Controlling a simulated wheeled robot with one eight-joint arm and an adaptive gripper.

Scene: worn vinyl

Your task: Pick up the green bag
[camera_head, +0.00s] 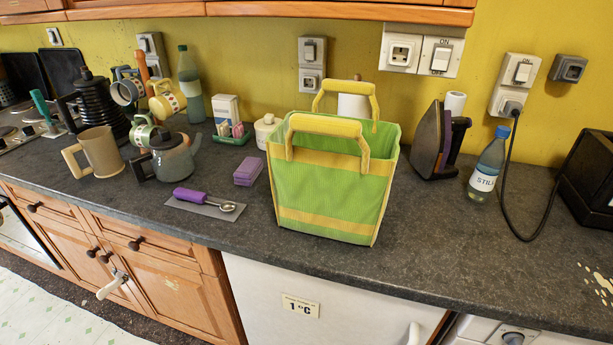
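The green bag (328,194) stands upright and open-topped on the dark worktop, near its front edge and right of the picture's middle. It is light green with yellow bands. Its front yellow handle (322,125) and back yellow handle (346,88) both stand up as arches. A white cylindrical thing shows partly behind the bag. I cannot see inside the bag beyond its upper inner wall. My gripper is not in this view.
A purple scoop (206,199) and stacked purple sponges (248,171) lie left of the bag. A teapot (172,157) stands farther left. An iron (430,143) and a water bottle (487,166) stand right. The worktop (432,222) is clear at the bag's front right.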

